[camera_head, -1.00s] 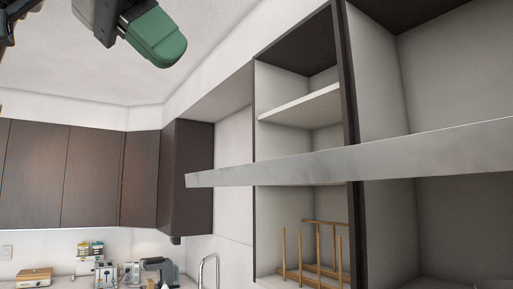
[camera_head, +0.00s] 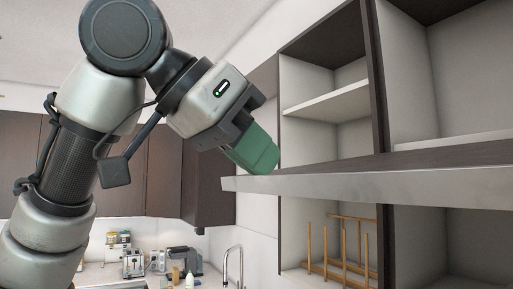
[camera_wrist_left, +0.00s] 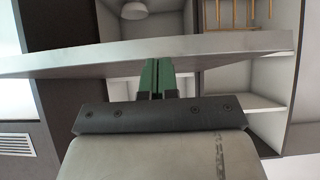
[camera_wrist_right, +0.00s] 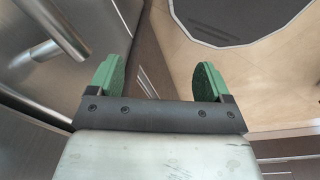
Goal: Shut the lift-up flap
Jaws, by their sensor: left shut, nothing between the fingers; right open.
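The lift-up flap (camera_head: 380,182) is raised and seen nearly edge-on in the head view. It juts out from the open wall cabinet (camera_head: 330,62), with its dark face on top and its pale edge toward me. My left gripper (camera_head: 268,168) is shut and empty, its green fingers at the flap's left end by the upper side. In the left wrist view the flap (camera_wrist_left: 230,44) crosses just beyond the fingertips (camera_wrist_left: 157,62); I cannot tell whether they touch it. My right gripper (camera_wrist_right: 158,72) is open and empty, low down and away from the flap.
Shelves (camera_head: 328,106) and a wooden rack (camera_head: 340,250) are inside the cabinet. Dark closed wall cabinets (camera_head: 150,185) stand behind my left arm. A tap (camera_head: 233,262) and small appliances (camera_head: 135,262) are below. The right wrist view shows a metal handle (camera_wrist_right: 52,28) close by.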

